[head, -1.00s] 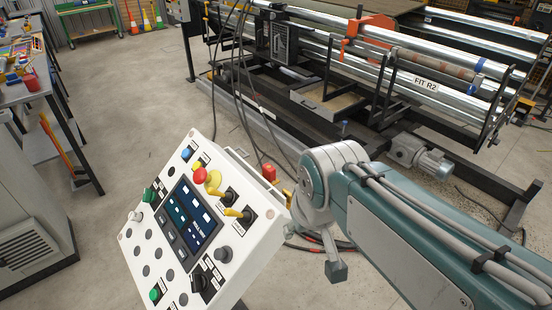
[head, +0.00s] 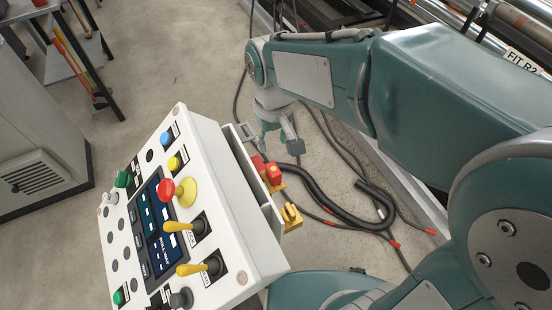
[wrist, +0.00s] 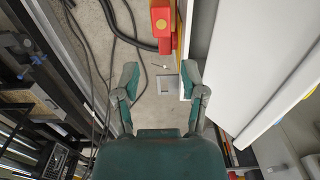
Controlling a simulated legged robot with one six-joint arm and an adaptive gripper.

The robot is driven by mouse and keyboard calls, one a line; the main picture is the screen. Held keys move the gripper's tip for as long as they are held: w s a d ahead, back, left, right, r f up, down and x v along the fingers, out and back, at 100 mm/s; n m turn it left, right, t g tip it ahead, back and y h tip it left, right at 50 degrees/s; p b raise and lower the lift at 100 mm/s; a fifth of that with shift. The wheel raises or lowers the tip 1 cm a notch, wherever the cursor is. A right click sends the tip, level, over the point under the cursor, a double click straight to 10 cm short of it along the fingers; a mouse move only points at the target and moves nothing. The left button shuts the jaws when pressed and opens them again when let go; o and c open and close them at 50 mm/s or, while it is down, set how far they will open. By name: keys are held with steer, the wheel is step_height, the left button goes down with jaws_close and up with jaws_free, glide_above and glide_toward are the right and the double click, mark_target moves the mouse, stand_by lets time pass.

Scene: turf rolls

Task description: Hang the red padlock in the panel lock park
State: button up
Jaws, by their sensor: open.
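Red padlock parts (head: 273,175) show at the right side of the tilted control panel, beside brass-yellow pieces; whether they are one padlock or two I cannot tell. Red also shows at the top of the wrist view (wrist: 163,25), beyond my fingertips. My gripper (head: 279,146) hangs just behind these red parts, fingers down. In the wrist view my gripper (wrist: 160,82) is open and empty, its right finger close to the panel's white side. A pale ledge (head: 256,180) runs along that side and may be the lock park; its inside is partly hidden.
The white control panel (head: 215,125) carries knobs, yellow levers and a red stop button. A brass block (head: 291,215) sits at the ledge's near end. Black cables (head: 330,190) lie on the floor to the right. A grey cabinet (head: 38,130) stands at left.

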mark_target(271, 169)
steer(key=f, duration=0.2)
steer(key=a+f, duration=0.1)
steer(key=f, duration=0.5)
steer(key=shift+s+a, duration=0.35)
steer(key=shift+a, duration=0.05)
steer(key=d+f, duration=0.2)
steer(key=d, duration=0.1)
steer(key=shift+d+f, duration=0.25)
steer(key=shift+f, duration=0.05)
steer(key=shift+a, duration=0.65)
steer(key=shift+c, duration=0.6)
steer(key=shift+a, duration=0.45)
steer(key=c, duration=0.6)
steer(key=shift+o, duration=0.2)
steer(key=shift+d, duration=0.1)
